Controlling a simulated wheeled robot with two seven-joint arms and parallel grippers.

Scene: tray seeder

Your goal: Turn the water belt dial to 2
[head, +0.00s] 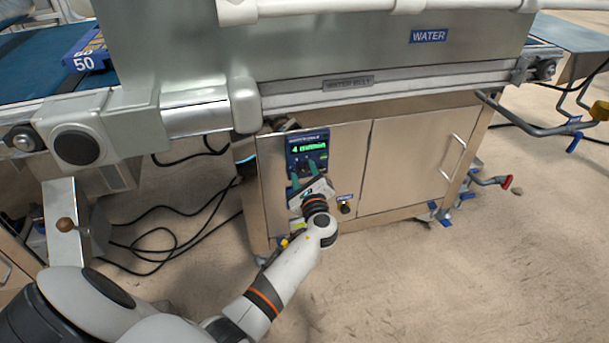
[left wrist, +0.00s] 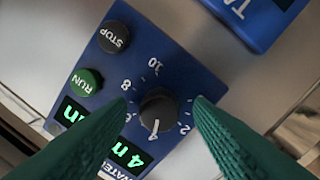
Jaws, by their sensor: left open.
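The water belt control box (head: 322,147) is blue and sits on the steel cabinet front; its green display reads about 4 m/min. In the left wrist view, the black dial (left wrist: 158,108) has a white pointer mark toward the 4; the 2 is at its right, the 8 and 10 on the far side. My left gripper (head: 304,174) is at the lower part of the box. In the left wrist view, its green fingers (left wrist: 161,104) are open, one on each side of the dial; I cannot tell whether they touch it. My right gripper is not in view.
On the same box are a green RUN button (left wrist: 87,82) and a black STOP button (left wrist: 114,36). Another blue box (left wrist: 245,20) is at the upper right of the wrist view. The steel belt frame (head: 390,86) overhangs above. A black knob (head: 345,208) sits to the right.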

